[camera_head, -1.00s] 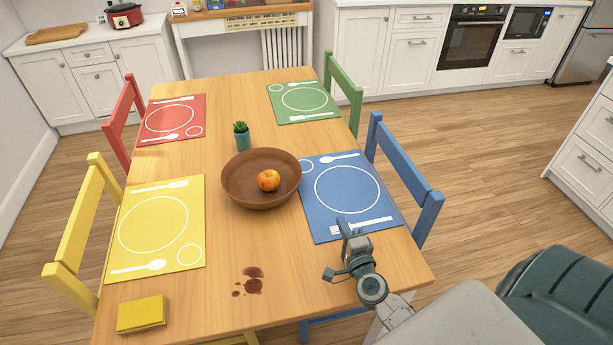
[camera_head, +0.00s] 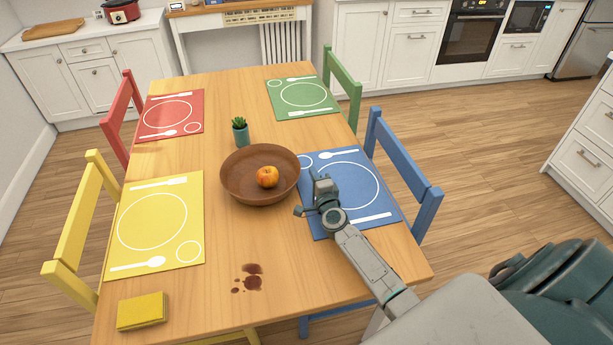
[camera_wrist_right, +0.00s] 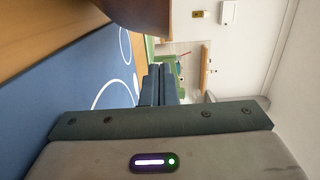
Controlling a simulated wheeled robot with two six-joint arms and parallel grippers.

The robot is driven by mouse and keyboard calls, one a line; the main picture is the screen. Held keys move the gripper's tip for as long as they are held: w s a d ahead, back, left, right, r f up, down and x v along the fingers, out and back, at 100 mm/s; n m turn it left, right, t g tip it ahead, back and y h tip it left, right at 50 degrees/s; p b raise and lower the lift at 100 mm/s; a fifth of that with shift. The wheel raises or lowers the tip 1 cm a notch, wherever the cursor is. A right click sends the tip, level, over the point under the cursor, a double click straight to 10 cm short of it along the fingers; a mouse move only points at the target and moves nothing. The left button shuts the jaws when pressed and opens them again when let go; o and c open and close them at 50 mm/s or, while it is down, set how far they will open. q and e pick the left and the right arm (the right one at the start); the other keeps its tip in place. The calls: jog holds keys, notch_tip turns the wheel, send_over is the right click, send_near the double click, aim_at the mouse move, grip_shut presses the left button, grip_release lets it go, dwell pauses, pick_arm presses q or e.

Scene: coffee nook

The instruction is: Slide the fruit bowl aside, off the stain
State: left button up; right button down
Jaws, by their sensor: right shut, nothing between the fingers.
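A brown wooden fruit bowl (camera_head: 238,191) stands upright in the middle of the table, with an orange-red apple (camera_head: 267,177) in it. The dark reddish-brown stain (camera_head: 252,283) lies on bare wood nearer to me, clear of the bowl. My right gripper (camera_head: 314,180) is over the left part of the blue placemat, just right of the bowl and seemingly apart from it. Its fingers (camera_wrist_right: 160,85) are shut and empty in the right wrist view, where the bowl's side (camera_wrist_right: 145,14) shows at the top. My left gripper is not in view.
A small potted succulent (camera_head: 241,134) stands just behind the bowl. A blue placemat (camera_head: 385,205) lies to its right and a yellow placemat (camera_head: 125,222) to its left. A folded yellow cloth (camera_head: 141,311) lies at the near left corner. Bare wood surrounds the stain.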

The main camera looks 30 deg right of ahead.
aim_at(292, 176)
jog(key=shift+w+a+r, duration=0.1)
jog(key=shift+w+a, duration=0.1)
jog(key=shift+a, duration=0.35)
jog(key=shift+w+a, duration=0.2)
jog(key=shift+a, duration=0.35)
jog(key=a, duration=0.1)
jog(key=w+a, duration=0.1)
jog(key=a, duration=0.1)
jog(key=w+a, duration=0.1)
jog(key=shift+w+a+p, duration=0.15)
jog(key=shift+p, duration=0.15)
jog(key=shift+d, duration=0.2)
